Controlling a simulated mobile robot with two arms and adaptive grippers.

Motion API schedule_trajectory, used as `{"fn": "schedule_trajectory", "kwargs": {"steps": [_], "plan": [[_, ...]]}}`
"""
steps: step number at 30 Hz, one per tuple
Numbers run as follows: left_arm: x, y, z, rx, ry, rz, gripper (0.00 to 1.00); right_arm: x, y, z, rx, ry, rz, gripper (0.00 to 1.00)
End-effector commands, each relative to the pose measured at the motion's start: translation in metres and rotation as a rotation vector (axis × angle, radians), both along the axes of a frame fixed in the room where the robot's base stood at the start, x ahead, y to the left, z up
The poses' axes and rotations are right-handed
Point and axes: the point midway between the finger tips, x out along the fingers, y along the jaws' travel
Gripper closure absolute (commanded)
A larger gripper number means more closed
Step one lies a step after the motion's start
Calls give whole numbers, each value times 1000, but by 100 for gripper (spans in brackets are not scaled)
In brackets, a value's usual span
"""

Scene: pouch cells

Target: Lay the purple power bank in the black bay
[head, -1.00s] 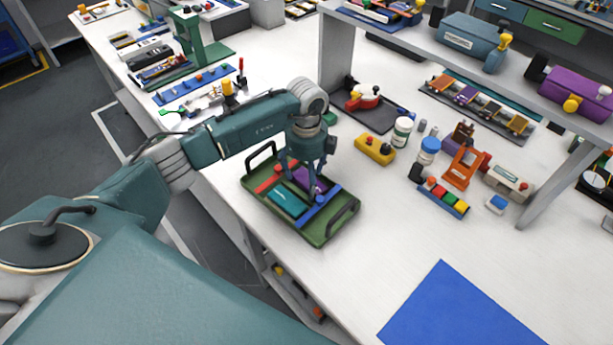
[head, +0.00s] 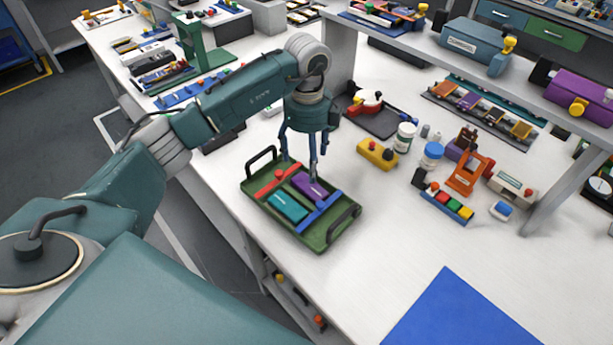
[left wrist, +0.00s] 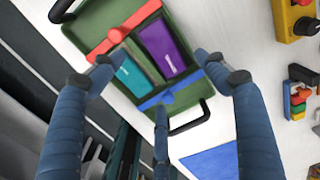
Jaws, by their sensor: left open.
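The purple power bank (head: 309,186) lies flat in the green tray (head: 318,241), beside a teal power bank (head: 288,206), between a red bar and a blue bar. In the left wrist view the purple power bank (left wrist: 163,49) lies right of the teal one (left wrist: 132,75), with a green divider between them. My right gripper is out of view.
The tray has black handles and sits at the table's left edge. A yellow box (head: 378,153), white bottle (head: 404,137) and orange stand (head: 468,172) stand to its right. A blue mat (head: 455,312) lies at the front. White tabletop between is clear.

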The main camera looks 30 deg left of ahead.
Motion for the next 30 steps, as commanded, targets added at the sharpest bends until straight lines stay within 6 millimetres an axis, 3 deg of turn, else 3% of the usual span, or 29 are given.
{"fn": "schedule_trajectory", "kwargs": {"steps": [3, 9, 30], "plan": [[1, 0, 17, -1, -4, 0, 26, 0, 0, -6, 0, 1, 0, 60], [0, -1, 31, -3, -1, 0, 26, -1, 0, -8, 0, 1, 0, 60], [0, -1, 32, -3, -1, 0, 26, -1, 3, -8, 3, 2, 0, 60]]}}
